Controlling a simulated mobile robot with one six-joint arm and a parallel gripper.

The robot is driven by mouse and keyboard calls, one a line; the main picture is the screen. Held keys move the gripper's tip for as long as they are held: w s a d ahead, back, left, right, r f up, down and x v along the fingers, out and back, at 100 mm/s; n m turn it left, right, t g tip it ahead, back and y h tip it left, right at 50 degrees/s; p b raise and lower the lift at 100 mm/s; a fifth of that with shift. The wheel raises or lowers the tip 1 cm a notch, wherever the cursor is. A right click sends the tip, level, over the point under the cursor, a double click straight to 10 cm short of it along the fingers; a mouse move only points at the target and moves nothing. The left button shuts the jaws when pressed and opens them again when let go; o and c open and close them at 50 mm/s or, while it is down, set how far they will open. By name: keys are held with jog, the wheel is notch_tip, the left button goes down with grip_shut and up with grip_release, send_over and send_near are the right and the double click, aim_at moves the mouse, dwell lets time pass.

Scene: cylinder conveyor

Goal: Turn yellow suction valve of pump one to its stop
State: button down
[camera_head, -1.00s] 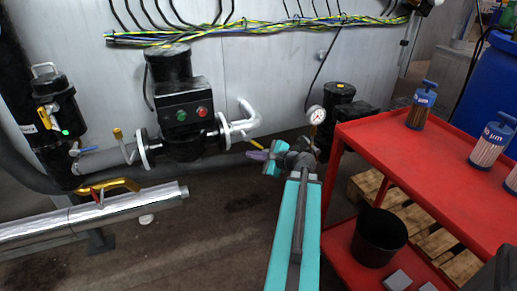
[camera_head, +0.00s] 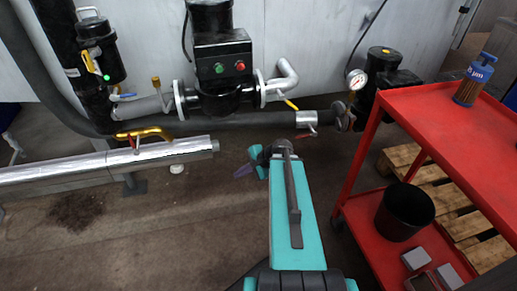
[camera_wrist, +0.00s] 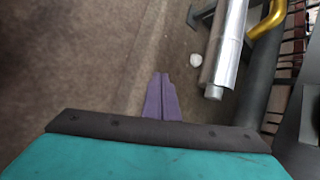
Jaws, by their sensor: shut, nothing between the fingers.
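A black pump (camera_head: 222,65) with a green and a red button stands against the grey wall in the head view. A small yellow lever (camera_head: 291,104) sits below the pale bent pipe on its right. An upright yellow-brown handle (camera_head: 156,82) stands on the pipe to its left. I cannot tell which of these is the suction valve of pump one. My gripper (camera_head: 244,170), with purple fingers, hangs over the floor below the pump, apart from both handles. In the wrist view the fingers (camera_wrist: 161,96) are closed together and empty. No valve handle is clear there.
A red cart (camera_head: 450,120) holding a blue-capped bottle (camera_head: 473,80) and a black bucket (camera_head: 404,212) stands right.

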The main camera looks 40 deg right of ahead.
jog(key=s+a+f+n+g, duration=0.4)
jog(key=s+a+f+n, duration=0.1)
jog(key=a+f, duration=0.45)
jog(key=s+a+f+n+g, duration=0.3)
jog(key=s+a+f+n, duration=0.2)
jog(key=a+f, duration=0.4)
jog(key=s+a+f+n+g+h, duration=0.1)
jog(key=s+a+f+n, duration=0.1)
jog(key=s, duration=0.3)
jog(key=s+a+f+n+g+h+b, duration=0.1)
jog(key=s+a+f+n+g+h, duration=0.1)
jog(key=s+a+f+n, duration=0.1)
jog(key=s+a+f+n+g+h, duration=0.1)
jog(key=s+a+f+n, duration=0.2)
jog(key=s, duration=0.4)
jog(key=shift+f+n+g+b, duration=0.3)
jog(key=shift+f+n+g, duration=0.1)
jog(key=shift+n, duration=0.5)
jog(key=shift+r, duration=0.1)
